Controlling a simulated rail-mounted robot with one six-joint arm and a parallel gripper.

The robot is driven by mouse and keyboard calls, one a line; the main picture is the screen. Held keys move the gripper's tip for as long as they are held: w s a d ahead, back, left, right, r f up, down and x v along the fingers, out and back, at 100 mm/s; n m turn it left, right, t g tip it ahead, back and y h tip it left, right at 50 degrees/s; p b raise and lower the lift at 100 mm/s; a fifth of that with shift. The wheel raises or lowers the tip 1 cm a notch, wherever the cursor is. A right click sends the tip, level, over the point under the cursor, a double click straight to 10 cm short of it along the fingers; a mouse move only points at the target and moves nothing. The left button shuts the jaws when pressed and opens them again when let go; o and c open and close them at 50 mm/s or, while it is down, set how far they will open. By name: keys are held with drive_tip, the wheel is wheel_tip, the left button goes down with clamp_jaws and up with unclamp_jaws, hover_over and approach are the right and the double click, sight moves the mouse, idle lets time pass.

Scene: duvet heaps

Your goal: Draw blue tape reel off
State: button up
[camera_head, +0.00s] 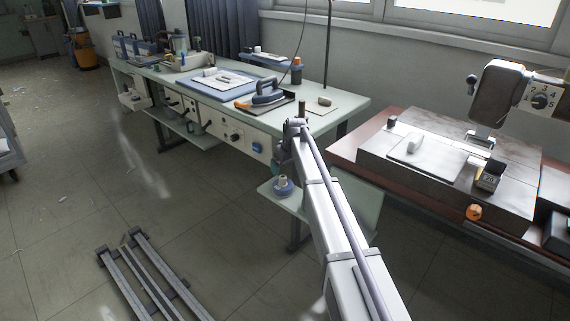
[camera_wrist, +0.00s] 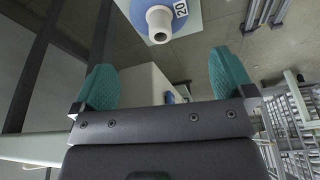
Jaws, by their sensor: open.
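The blue tape reel (camera_head: 283,188) sits low on a small pale shelf (camera_head: 266,192) at the near end of the workbench, with a whitish piece standing up at its middle. In the wrist view the reel (camera_wrist: 158,36) shows at the top as a blue rim around a white round piece, beside a tag marked 20. My gripper (camera_wrist: 165,72) has two teal fingers spread wide, with nothing between them. The reel lies beyond the fingertips, apart from them. In the head view my arm hides most of the gripper.
The pale green workbench (camera_head: 345,103) carries an iron (camera_head: 264,92) and a blue mat. A brown-edged table (camera_head: 345,150) with a machine stands to the right. Metal rails (camera_head: 150,275) lie on the floor at lower left. The floor between is mostly clear.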

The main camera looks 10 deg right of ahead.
sight(282, 181)
drive_tip(key=b+x, duration=0.9)
drive_tip(key=x, duration=0.1)
drive_tip(key=shift+w+f, duration=0.2)
drive_tip(key=shift+r, duration=0.1)
drive_tip(key=shift+c, duration=0.4)
drive_tip(key=shift+r, duration=0.1)
drive_tip(key=c, duration=0.6)
wheel_tip(282, 181, up, 7)
drive_tip(key=p, duration=0.7)
drive_tip(key=shift+c, duration=0.2)
